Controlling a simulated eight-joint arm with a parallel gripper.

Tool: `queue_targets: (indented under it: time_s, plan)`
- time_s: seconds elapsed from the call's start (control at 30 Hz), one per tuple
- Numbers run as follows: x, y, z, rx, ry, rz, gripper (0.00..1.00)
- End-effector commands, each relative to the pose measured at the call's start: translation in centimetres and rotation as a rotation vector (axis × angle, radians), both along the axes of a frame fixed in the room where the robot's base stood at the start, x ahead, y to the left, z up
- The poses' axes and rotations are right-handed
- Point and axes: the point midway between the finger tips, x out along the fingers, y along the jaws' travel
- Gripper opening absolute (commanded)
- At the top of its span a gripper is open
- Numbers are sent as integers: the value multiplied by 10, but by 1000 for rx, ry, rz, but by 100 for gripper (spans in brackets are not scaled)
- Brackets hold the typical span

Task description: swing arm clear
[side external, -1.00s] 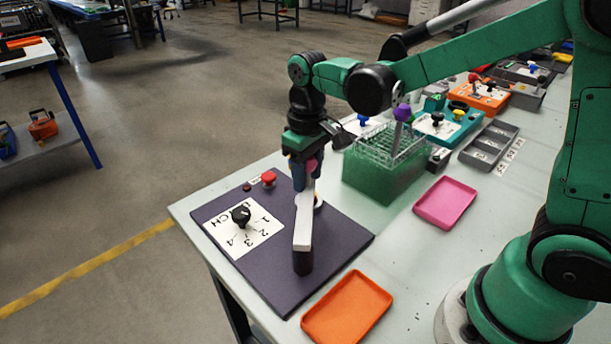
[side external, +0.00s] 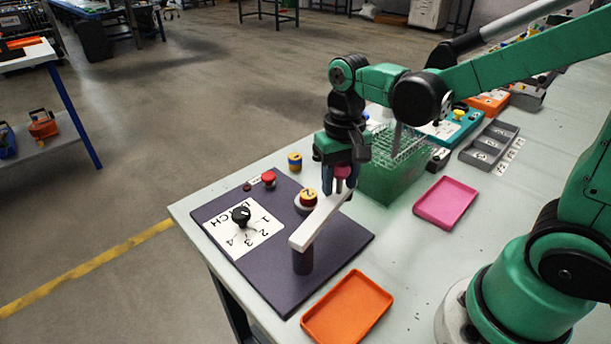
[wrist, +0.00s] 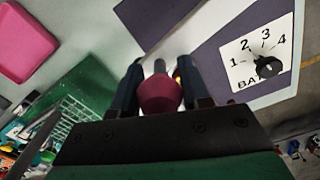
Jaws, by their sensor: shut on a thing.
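A white swing arm (side external: 313,224) sits on a dark post (side external: 303,262) on the dark purple base plate (side external: 343,254). Its outer end points up and to the right, past the plate's upper right edge. My gripper (side external: 341,190) is over that end, shut on a dark pink knob (side external: 342,172). The knob also shows between the fingers in the wrist view (wrist: 160,95). A round pad with a yellow-topped disc marked 2 (side external: 308,198) is on the plate, uncovered, just left of the arm.
A black dial (side external: 241,214) on a numbered white card and a red button (side external: 268,178) are on the plate's left side. A blue and yellow piece (side external: 295,161) stands behind. A green tube rack (side external: 393,175) is close right of my gripper. Pink (side external: 445,203) and orange (side external: 348,311) trays lie nearby.

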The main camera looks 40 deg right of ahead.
Motion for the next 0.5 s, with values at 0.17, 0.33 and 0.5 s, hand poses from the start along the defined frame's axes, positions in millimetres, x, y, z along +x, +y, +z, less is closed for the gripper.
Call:
queue_targets:
  time_s: [0.17,0.33,0.5]
  plan:
    - [-18,-3,0,-1,0,-166,0]
    - [-34,-2,0,-1,0,-323,0]
    - [-49,0,0,-1,0,-464,0]
